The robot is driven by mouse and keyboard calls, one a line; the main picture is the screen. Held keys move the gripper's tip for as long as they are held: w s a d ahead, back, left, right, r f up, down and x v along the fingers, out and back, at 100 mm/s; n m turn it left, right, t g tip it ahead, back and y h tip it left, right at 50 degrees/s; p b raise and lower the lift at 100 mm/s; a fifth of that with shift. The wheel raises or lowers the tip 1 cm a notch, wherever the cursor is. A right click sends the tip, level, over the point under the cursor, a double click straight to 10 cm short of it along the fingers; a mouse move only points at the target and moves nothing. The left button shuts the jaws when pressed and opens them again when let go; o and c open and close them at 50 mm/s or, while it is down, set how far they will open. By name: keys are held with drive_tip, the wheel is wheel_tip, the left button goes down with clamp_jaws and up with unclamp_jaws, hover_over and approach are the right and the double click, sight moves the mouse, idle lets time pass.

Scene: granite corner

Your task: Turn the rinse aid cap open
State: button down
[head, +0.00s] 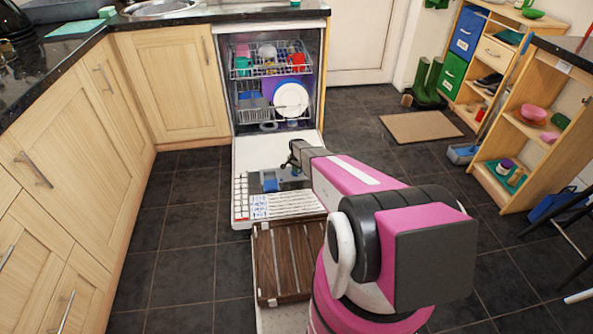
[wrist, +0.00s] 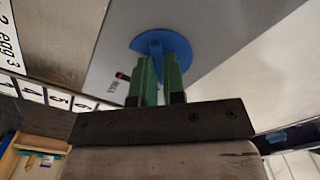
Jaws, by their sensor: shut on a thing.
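The rinse aid cap (wrist: 180,44) is a round blue disc on a grey panel (wrist: 215,50) in the wrist view. My gripper (wrist: 157,64) has two green fingers, which are closed on the cap from below in the picture. The fingers cover the cap's lower middle part, so its grip and exact turn are partly hidden. A small red mark with dark lettering (wrist: 122,77) lies left of the fingers. In the head view, my gripper (head: 291,160) is over the inner face of the lowered dishwasher door (head: 262,152), and a blue part (head: 270,185) shows on the dispenser there.
The open dishwasher (head: 272,75) holds racks with dishes behind the door. A brown slatted crate (head: 284,262) stands in front of the door. Wooden cabinets (head: 70,150) line the left, and an open shelf (head: 525,130) stands right.

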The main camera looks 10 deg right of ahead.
drive_tip(key=n, duration=0.4)
drive_tip(key=shift+n, duration=0.3)
drive_tip(key=n, duration=0.4)
drive_tip(key=shift+n, duration=0.3)
drive_tip(key=c, duration=1.2)
unclamp_jaws()
drive_tip(key=shift+r, duration=0.15)
wheel_tip(320, 180, up, 11)
drive_tip(key=shift+f, duration=0.2)
